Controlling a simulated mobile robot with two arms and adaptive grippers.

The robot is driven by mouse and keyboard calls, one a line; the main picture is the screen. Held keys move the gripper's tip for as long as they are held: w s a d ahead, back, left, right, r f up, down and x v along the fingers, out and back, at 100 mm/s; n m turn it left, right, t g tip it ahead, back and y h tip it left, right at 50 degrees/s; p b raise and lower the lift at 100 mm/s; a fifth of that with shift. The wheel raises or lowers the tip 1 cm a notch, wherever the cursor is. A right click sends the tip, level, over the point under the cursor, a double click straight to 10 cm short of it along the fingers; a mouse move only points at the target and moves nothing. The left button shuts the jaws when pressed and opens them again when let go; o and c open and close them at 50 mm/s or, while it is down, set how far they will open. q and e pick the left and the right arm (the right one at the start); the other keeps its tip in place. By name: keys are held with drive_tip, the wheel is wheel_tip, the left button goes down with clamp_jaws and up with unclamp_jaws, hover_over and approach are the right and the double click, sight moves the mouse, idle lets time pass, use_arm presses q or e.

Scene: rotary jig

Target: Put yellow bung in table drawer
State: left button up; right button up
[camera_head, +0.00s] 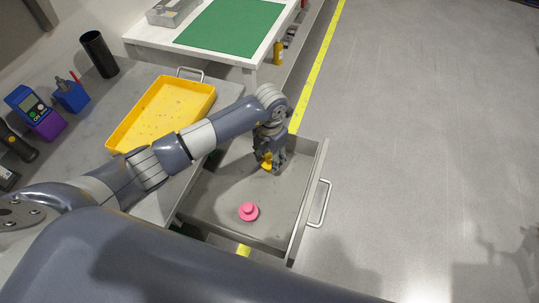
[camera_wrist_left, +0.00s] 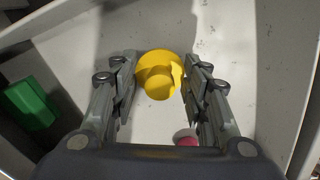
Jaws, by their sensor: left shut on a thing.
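The yellow bung (camera_head: 267,165) is at my left gripper (camera_head: 268,158), which is over the open table drawer (camera_head: 222,190). In the left wrist view the yellow bung (camera_wrist_left: 159,76) sits between the two fingers of my left gripper (camera_wrist_left: 160,82), with the drawer floor (camera_wrist_left: 225,45) behind it. The gripper is shut on the bung. I cannot tell whether the bung touches the drawer floor. My right gripper is not in view.
A pink bung (camera_head: 248,211) stands in the drawer, nearer the front of the picture. The drawer handle (camera_head: 320,203) is on its right side. A yellow tray (camera_head: 163,113), a blue holder (camera_head: 71,96) and a black cup (camera_head: 99,54) are on the grey table.

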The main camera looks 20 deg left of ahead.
sight(270, 156)
use_arm(q)
drive_tip(key=shift+f, duration=0.15)
drive_tip(key=o, duration=1.1)
drive_tip(key=shift+o, duration=0.2)
drive_tip(key=shift+r, duration=0.2)
drive_tip(key=shift+r, duration=0.25)
wheel_tip(270, 156, up, 12)
drive_tip(key=b, duration=0.1)
drive_tip(key=shift+f, duration=0.2)
